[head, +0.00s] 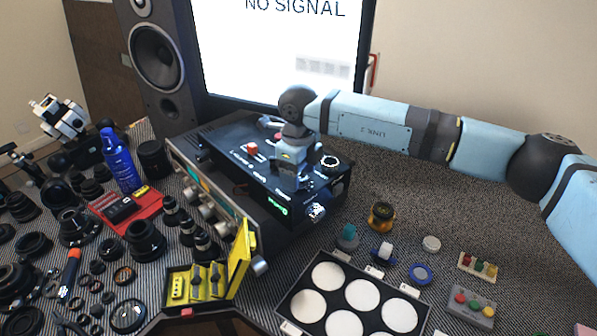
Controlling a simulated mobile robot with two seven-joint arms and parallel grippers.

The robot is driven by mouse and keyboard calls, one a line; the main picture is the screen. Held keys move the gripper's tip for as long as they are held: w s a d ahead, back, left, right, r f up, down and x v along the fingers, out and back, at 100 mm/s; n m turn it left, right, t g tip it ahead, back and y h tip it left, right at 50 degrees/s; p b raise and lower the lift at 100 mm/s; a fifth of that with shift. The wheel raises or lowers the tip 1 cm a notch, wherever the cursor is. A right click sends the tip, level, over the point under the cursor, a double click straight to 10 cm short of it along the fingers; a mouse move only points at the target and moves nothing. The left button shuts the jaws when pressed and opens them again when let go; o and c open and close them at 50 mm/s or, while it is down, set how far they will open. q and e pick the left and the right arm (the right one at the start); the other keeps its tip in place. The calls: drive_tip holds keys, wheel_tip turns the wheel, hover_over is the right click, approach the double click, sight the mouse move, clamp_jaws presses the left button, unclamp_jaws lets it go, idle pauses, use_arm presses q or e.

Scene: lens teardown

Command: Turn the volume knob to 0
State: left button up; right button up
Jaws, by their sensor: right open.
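A black control box (240,185) stands on the table in front of the monitor. Its top panel carries a red knob (252,149), a dial with a white ring (330,162) and small white labels too small to read. A silvery knob (317,211) sits on its front side near the right corner. I cannot tell which of these is the volume knob. My right gripper (287,178) points down over the middle of the top panel, between the red knob and the white-ringed dial. It is open and hides part of the panel. My left gripper is out of view.
A silver amplifier (205,205) with several knobs adjoins the box on the left. A speaker (158,60) and monitor (275,50) stand behind. Lens parts and a blue bottle (120,162) crowd the left.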

wheel_tip(320, 180, up, 14)
idle(0.6)
drive_tip(key=shift+f, duration=0.15)
